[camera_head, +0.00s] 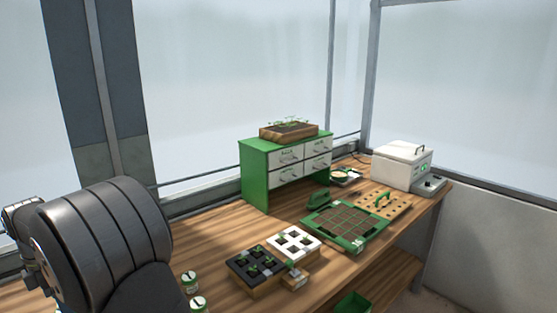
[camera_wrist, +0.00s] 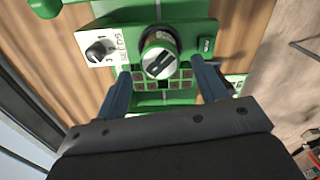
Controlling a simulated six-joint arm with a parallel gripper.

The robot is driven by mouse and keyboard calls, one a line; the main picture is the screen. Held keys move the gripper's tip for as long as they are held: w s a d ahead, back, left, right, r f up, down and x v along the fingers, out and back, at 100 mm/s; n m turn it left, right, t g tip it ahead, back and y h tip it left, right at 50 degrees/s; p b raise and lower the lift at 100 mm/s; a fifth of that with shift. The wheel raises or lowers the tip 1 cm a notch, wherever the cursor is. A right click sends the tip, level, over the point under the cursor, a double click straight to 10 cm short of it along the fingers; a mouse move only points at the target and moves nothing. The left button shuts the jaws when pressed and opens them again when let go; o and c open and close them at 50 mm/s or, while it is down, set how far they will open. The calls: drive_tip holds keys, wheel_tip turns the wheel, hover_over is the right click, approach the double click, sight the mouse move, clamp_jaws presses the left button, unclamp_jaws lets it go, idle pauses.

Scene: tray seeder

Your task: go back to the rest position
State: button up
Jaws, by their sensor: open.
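My gripper (camera_wrist: 161,76) shows in the wrist view as two dark blue fingers, spread apart with nothing between their tips that I can see held. Beyond the tips is a green device with a round knob (camera_wrist: 158,60), a white dial plate (camera_wrist: 97,48) marked for seeds, and a grid of cells. The knob lies between the fingers in the picture; the gap in depth is hard to tell. In the head view my dark arm fills the lower left, and the gripper is out of sight there.
On the wooden bench stand a green drawer cabinet (camera_head: 254,181) with a planter on top, a green gridded tray (camera_head: 308,224), a black seedling block (camera_head: 238,264), a white one (camera_head: 294,230), small jars (camera_head: 190,281) beside my arm, and a white box (camera_head: 396,168) at the far right.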

drive_tip(key=shift+f, duration=0.55)
wheel_tip(320, 180, down, 3)
drive_tip(key=shift+r, duration=0.1)
wheel_tip(320, 180, up, 12)
wheel_tip(320, 180, down, 12)
drive_tip(key=shift+r, duration=0.2)
wheel_tip(320, 180, up, 4)
drive_tip(key=shift+f, duration=0.1)
drive_tip(key=w+d+r, duration=0.6)
drive_tip(key=d+r, duration=0.1)
drive_tip(key=d, duration=0.5)
drive_tip(key=w+d+f+m, duration=0.1)
drive_tip(key=d+f+m, duration=0.25)
drive_tip(key=d, duration=0.65)
drive_tip(key=w+d+f+m, duration=0.1)
drive_tip(key=d+f+m, duration=0.25)
drive_tip(key=d, duration=0.75)
drive_tip(key=w+d+f+m, duration=0.2)
drive_tip(key=d+f+m, duration=0.15)
drive_tip(key=d, duration=0.65)
drive_tip(key=shift+a+f, duration=1.35)
drive_tip(key=shift+a, duration=0.3)
